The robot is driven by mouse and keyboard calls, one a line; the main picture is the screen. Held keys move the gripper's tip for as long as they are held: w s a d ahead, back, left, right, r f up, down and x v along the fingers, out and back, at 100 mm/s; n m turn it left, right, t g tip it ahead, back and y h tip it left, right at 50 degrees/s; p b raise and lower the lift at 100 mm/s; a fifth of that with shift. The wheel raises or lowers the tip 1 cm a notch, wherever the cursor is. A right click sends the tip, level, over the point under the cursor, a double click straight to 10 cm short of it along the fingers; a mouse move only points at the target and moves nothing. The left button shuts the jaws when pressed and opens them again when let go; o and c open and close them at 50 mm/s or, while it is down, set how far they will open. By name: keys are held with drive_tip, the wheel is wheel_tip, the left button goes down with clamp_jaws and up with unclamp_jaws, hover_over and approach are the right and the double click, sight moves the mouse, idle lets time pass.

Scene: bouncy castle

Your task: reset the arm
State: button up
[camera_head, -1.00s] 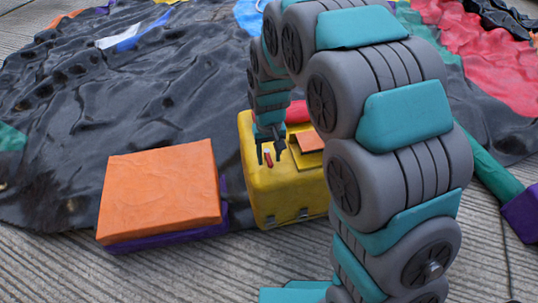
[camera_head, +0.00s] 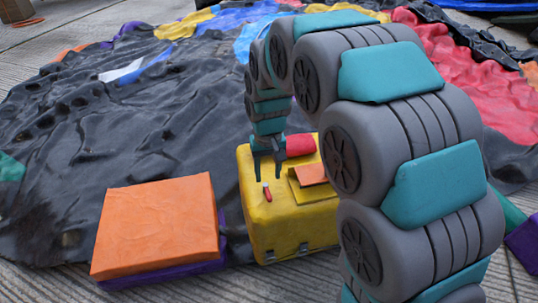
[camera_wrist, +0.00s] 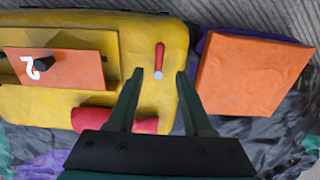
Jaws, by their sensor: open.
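My gripper (camera_head: 268,172) is open and empty above the yellow box (camera_head: 272,240). In the wrist view its two fingers (camera_wrist: 158,78) are spread apart. My arm arches over from the right in the head view and hides part of the box's right side.
An orange-topped, purple-sided block (camera_head: 155,225) stands left of the box. A red roll (camera_head: 300,145) and an orange piece (camera_head: 310,174) on a yellow block lie on the box. In the wrist view, the orange piece (camera_wrist: 75,70) bears a white mark. Crumpled black sheeting (camera_head: 130,130) covers the floor behind.

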drive_tip(key=s+d+r+m+p, duration=0.1)
drive_tip(key=s+d+r, duration=0.6)
drive_tip(key=s+d, duration=0.35)
drive_tip(key=s+d+r+m+g, duration=0.1)
drive_tip(key=s+d, duration=0.2)
drive_tip(key=s, duration=0.6)
drive_tip(key=s+d+r+m+p, duration=0.1)
drive_tip(key=s+d, duration=0.3)
drive_tip(key=s, duration=0.6)
drive_tip(key=shift+s+g, duration=0.2)
drive_tip(key=shift+g, duration=0.2)
